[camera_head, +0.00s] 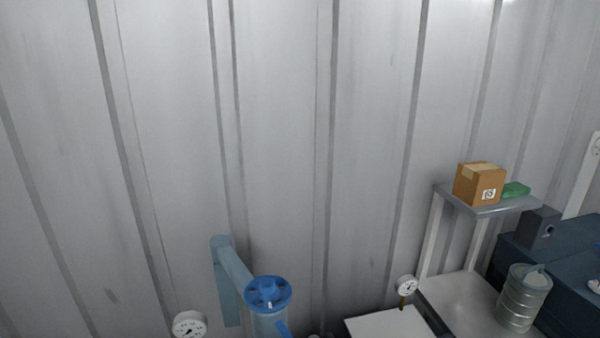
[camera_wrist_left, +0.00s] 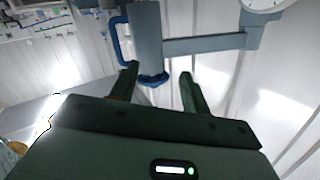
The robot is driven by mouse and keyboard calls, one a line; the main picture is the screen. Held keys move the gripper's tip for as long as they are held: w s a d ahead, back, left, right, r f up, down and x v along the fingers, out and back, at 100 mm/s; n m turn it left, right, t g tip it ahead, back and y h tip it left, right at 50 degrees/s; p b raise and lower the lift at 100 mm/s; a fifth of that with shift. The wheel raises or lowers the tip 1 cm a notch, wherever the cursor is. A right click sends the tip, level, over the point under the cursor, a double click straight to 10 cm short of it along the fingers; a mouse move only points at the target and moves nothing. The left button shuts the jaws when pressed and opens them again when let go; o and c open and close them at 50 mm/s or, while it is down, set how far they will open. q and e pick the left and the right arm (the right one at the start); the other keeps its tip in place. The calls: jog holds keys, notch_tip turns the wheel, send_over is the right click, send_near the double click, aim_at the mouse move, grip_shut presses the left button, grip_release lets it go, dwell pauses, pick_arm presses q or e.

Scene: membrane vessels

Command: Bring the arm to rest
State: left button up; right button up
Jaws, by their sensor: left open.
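My left gripper (camera_wrist_left: 158,78) shows in the left wrist view, its two dark green fingers apart with nothing between them. Beyond the fingertips is a grey-blue pipe (camera_wrist_left: 148,40) with a blue handle or ring; I cannot tell the distance between them. Neither arm shows in the head view, and my right gripper is in no view.
In the head view a blue valve wheel (camera_head: 268,292) tops a pipe at bottom centre, beside a gauge (camera_head: 189,325). At right are a second gauge (camera_head: 406,286), a shelf (camera_head: 483,210) with a cardboard box (camera_head: 478,185) and green item (camera_head: 516,190), and a metal canister (camera_head: 523,300).

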pick_arm(q)
jog(key=s+a+f+n+g+y, duration=0.2)
jog(key=s+a+f+n+y, duration=0.1)
jog(key=s+y, duration=0.45)
jog(key=s+a+f+n+g+y, duration=0.2)
jog(key=s+a+n+g+y, duration=0.15)
jog(key=s+y, duration=0.4)
jog(key=s+d+f+g+h+b, duration=0.15)
jog(key=f+b, duration=0.25)
jog(key=f, duration=1.3)
jog(key=s+d+f+g+b, duration=0.1)
jog(key=d+f+b, duration=0.2)
jog(key=f, duration=1.4)
jog(key=s+f+n+g+h+b, duration=0.1)
jog(key=s+f+b, duration=0.5)
jog(key=s+f, duration=1.4)
jog(key=shift+a+f+n+g+h, duration=0.15)
jog(key=shift+f+n+g+h, duration=0.2)
jog(key=shift+f+n+g, duration=0.55)
jog(key=shift+o, duration=0.4)
